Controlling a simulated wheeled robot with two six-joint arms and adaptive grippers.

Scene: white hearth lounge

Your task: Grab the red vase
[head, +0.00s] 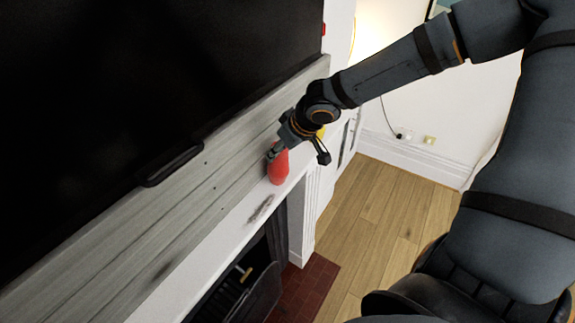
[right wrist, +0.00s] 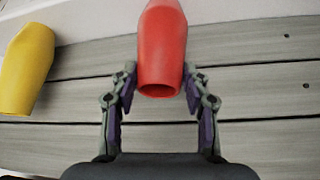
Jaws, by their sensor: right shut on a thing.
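The red vase (head: 278,166) stands on the white mantel shelf above the fireplace in the head view. My right gripper (head: 274,152) reaches in from the right and is at the vase's upper part. In the right wrist view the red vase (right wrist: 161,45) lies between the two fingers of the right gripper (right wrist: 160,82), its open mouth toward the camera. The fingers are shut on it near the mouth. The vase's lower end runs out of the top of that view. My left gripper is not in view.
A yellow vase (right wrist: 27,68) stands beside the red one and is mostly hidden behind my gripper in the head view. A large black screen (head: 130,80) and grey boards (head: 190,180) back the mantel (head: 225,232). Wooden floor (head: 375,215) is open to the right.

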